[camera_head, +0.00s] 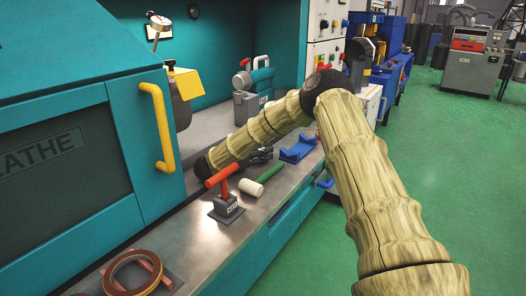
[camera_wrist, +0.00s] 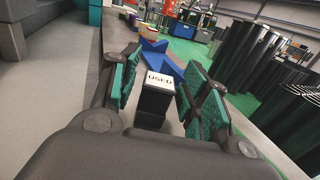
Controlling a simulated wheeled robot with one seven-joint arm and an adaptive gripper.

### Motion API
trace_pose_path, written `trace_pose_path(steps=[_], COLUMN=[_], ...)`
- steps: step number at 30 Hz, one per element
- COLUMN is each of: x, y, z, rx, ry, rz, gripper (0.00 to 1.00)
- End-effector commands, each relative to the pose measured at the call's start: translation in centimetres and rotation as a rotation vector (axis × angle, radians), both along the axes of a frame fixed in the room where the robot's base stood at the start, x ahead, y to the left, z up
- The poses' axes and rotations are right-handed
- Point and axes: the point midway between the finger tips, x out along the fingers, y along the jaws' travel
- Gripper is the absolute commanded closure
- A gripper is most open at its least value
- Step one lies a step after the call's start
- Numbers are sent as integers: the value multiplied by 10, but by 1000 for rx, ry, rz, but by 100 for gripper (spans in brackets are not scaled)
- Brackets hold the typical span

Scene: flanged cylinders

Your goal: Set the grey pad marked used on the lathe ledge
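The grey pad (camera_wrist: 155,103) is a dark block with a white label reading USED (camera_wrist: 159,80). In the head view my gripper (camera_head: 262,155) is low over the lathe ledge (camera_head: 207,237), pointing right toward the blue cradle (camera_head: 298,148). The pad is hard to make out there, and whether it touches the ledge is unclear. The teal lathe (camera_head: 70,145) stands at left.
A grey block with a red lever (camera_head: 227,208) stands on the ledge, its label unreadable. A white-headed piece with a green handle (camera_head: 250,187) lies beside it. A brown ring (camera_head: 133,274) lies nearer. The ledge between the ring and the block is bare.

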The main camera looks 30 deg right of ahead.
Motion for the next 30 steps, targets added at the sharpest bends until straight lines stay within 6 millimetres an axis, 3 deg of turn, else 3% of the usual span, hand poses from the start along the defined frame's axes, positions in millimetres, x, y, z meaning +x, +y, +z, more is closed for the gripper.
trace_pose_path(steps=[1, 7, 17, 24, 30], x=[-4, -4, -5, -3, -3], y=[2, 2, 1, 46, 67], z=[-15, -16, 2, -1, 2], rx=[5, 5, 5, 4, 2], ry=[22, 23, 23, 20, 16], rz=[3, 3, 2, 5, 3], gripper=[52, 52, 52, 52, 52])
